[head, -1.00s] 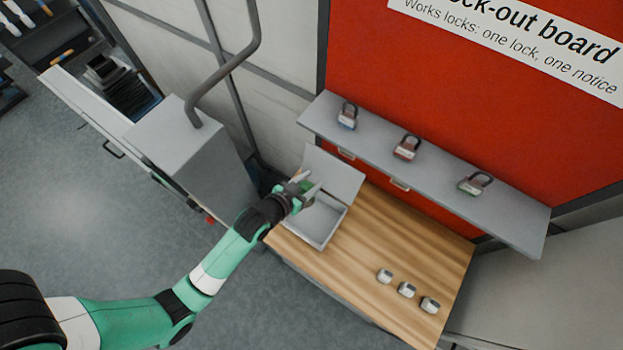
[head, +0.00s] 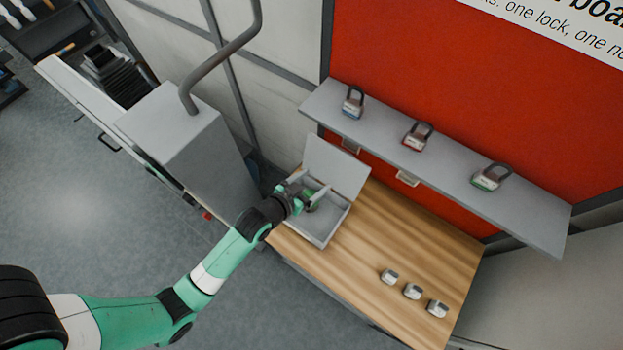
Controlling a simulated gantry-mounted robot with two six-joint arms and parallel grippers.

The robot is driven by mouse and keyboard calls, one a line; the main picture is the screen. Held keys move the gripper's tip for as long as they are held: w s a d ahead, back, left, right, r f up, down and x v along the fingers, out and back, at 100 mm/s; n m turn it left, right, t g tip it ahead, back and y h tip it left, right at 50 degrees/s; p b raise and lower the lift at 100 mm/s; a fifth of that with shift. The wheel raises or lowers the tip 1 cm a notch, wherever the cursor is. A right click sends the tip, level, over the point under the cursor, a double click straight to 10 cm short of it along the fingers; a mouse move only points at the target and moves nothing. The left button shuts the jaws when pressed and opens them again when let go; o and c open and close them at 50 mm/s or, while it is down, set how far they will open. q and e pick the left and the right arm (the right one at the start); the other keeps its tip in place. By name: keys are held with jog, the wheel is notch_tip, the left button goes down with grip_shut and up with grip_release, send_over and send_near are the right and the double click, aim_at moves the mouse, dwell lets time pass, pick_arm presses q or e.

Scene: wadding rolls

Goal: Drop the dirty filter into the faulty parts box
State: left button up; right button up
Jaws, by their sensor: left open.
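My left gripper (head: 310,190) is open over the grey box (head: 322,238), its fingers apart at the box's left part. The box stands on the wooden bench top with its lid (head: 336,165) tipped up at the back. A small green thing (head: 311,205) shows at the box just below the fingers, partly covered by them. I cannot tell whether it is the dirty filter, or whether it touches the box floor. No label on the box can be read. My right gripper is not in view.
Three padlocks, one of them blue (head: 352,103), stand on the grey shelf (head: 440,160) above the bench. Three small pale pieces (head: 412,291) lie at the bench's front right. The wooden top (head: 390,235) between is clear. A grey cabinet (head: 175,130) with a bent pipe stands left.

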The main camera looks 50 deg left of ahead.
pick_arm(q)
jog(key=p+v, duration=0.1)
jog(key=v, duration=1)
jog(key=shift+s, duration=0.25)
jog(key=shift+r, duration=0.15)
jog(key=w+d+r+t+p, duration=0.1)
jog(key=w+r+t+p, duration=0.3)
jog(key=r, duration=0.8)
jog(key=w+d+r+m+t+h+p, duration=0.1)
jog(key=w+r, duration=0.5)
jog(key=r, duration=0.6)
jog(key=w+d+r+t+p, duration=0.1)
jog(key=w+r+t+p, duration=0.2)
jog(key=r, duration=0.9)
jog(key=s+d+r+t+p, duration=0.1)
jog(key=s+r+t, duration=0.1)
jog(key=r, duration=0.9)
jog(key=s+d+r+t+h+p, duration=0.1)
jog(key=s+r+t, duration=0.1)
jog(key=r, duration=0.9)
jog(key=s+d+r+m+t+h+p, duration=0.1)
jog(key=s+r+t, duration=0.1)
jog(key=r, duration=1)
jog(key=shift+s+d+t, duration=0.3)
jog(key=shift+t, duration=0.3)
